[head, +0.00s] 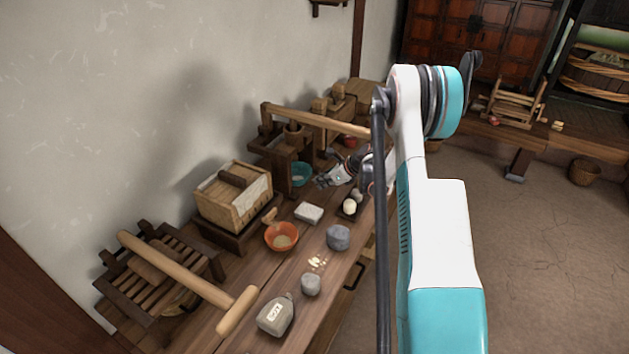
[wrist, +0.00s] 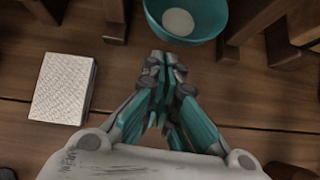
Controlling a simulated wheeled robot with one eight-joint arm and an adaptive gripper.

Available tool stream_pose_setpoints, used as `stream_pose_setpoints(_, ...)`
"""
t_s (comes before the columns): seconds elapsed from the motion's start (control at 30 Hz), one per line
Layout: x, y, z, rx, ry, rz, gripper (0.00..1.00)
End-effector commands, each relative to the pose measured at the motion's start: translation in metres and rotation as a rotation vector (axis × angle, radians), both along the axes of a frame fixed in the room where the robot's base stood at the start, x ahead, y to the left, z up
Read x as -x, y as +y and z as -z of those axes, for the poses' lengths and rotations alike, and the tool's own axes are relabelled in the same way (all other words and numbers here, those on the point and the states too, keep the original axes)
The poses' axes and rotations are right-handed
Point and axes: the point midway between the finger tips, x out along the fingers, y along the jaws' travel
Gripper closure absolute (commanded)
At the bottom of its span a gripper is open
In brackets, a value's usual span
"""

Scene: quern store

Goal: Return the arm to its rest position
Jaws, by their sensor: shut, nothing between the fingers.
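My gripper (wrist: 163,62) is shut and empty in the wrist view, its fingers together just above the wooden table. It also shows small in the head view (head: 322,181), beyond my arm's near links. My white and teal arm (head: 440,215) stretches out over the right edge of the table. A teal bowl (wrist: 187,18) with something pale in it lies just past the fingertips. It also shows in the head view (head: 300,174). A white textured block (wrist: 62,88) lies left of the gripper, apart from it, and also shows in the head view (head: 309,213).
A wooden beam device (head: 318,122) stands behind the gripper. Open floor (head: 540,250) lies right.

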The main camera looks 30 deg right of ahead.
Motion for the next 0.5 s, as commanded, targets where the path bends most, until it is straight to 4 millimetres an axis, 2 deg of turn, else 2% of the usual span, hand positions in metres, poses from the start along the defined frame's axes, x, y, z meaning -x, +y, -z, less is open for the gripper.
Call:
stream_pose_setpoints(0.1,0.025,-0.014,0.000,-0.001,0.000,0.004,1.00)
stream_pose_setpoints(0.3,0.059,-0.031,0.000,-0.001,-0.001,0.004,1.00)
stream_pose_setpoints(0.5,0.078,-0.041,0.000,-0.001,0.000,0.001,1.00)
